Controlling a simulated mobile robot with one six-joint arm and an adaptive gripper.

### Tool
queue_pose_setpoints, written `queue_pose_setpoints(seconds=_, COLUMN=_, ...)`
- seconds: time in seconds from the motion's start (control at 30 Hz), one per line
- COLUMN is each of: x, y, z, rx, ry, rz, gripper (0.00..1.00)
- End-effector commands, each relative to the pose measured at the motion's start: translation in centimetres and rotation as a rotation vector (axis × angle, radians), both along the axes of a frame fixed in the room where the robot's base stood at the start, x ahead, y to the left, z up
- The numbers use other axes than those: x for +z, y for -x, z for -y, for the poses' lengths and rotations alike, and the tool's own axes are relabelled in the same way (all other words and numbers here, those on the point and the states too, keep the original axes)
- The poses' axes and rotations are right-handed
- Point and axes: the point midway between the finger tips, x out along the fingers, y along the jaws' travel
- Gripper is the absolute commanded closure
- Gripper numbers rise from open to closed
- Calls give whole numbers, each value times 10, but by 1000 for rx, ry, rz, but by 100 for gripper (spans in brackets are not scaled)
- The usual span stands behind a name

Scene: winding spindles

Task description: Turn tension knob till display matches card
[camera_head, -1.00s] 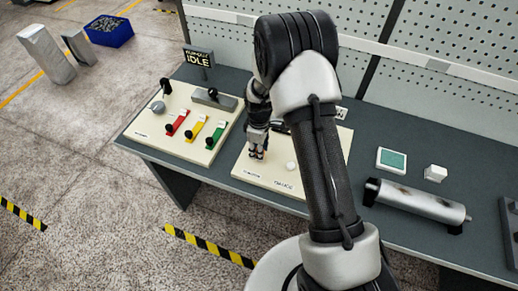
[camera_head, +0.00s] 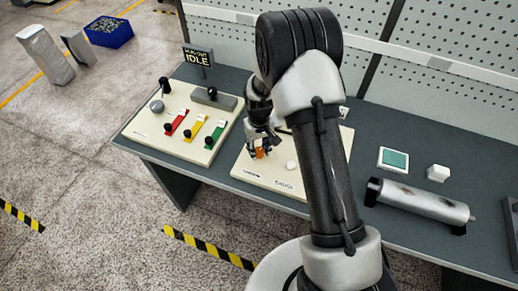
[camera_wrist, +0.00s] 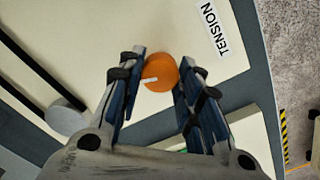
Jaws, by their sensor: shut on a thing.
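The orange tension knob (camera_wrist: 160,72) has a white pointer line and sits on the cream panel (camera_wrist: 204,12) beside a "TENSION" label (camera_wrist: 215,32). My gripper (camera_wrist: 161,75) is shut on the knob in the wrist view, one dark blue finger on each side. In the head view my gripper (camera_head: 262,150) points down over the knob (camera_head: 260,153) at the panel's left part. My arm hides much of this panel, including any tension display; a white edge shows behind the arm. I cannot identify the card.
A white round knob (camera_head: 291,165) sits right of the gripper. A left panel (camera_head: 150,130) carries red, yellow and green levers, below an "IDLE" sign (camera_head: 198,57).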

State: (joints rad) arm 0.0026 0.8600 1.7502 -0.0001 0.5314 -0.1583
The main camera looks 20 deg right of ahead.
Motion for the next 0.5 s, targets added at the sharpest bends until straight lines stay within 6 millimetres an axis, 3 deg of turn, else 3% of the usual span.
queue_pose_setpoints(seconds=0.5, x=-1, y=0, z=0, rx=-465, ry=0, rz=-1, gripper=92)
